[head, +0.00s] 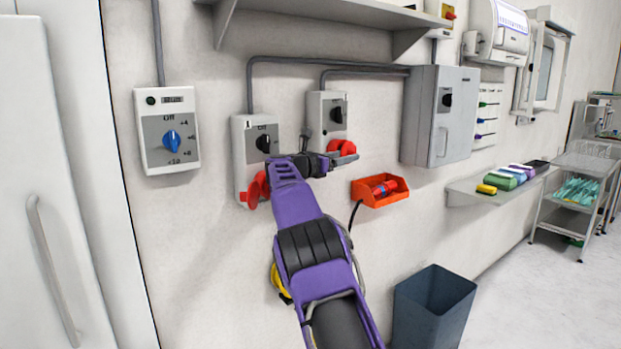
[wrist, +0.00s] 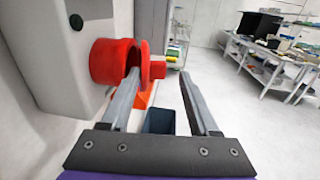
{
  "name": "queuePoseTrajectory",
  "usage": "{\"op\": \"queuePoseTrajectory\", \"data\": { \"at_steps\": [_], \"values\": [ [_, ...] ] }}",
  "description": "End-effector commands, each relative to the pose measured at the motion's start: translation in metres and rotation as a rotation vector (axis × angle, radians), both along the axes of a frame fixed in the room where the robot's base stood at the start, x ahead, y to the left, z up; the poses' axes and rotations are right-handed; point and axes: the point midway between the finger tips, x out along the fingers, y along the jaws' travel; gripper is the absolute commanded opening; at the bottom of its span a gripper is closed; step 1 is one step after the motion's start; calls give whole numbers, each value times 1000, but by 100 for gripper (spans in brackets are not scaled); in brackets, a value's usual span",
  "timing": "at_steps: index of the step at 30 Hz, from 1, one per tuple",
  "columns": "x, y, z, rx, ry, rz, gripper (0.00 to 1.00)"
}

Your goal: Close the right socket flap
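The right socket is a red round fitting low on the right switch box (head: 327,112), partly hidden by my gripper (head: 338,158) in the head view. In the wrist view the socket (wrist: 106,62) is at the upper left, with its red flap (wrist: 146,66) standing open, away from the socket mouth. My gripper (wrist: 160,75) is open, its two fingers wide apart with nothing held between them. The left fingertip is at the gap between socket and flap; whether it touches either cannot be told. The right finger is in free space.
The left switch box (head: 243,133) has its own red socket (head: 256,188). An orange bin (head: 379,199) is on the wall below right. A grey cabinet (head: 462,115) stands out to the right, and a dark waste bin (head: 412,317) is on the floor.

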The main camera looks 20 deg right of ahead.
Motion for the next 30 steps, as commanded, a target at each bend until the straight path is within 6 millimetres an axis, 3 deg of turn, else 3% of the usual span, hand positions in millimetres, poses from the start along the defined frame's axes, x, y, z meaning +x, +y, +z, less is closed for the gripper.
{"op": "queuePoseTrajectory", "data": {
  "at_steps": [30],
  "values": [
    [-42,52,0,0,1,1,61]
  ]
}}
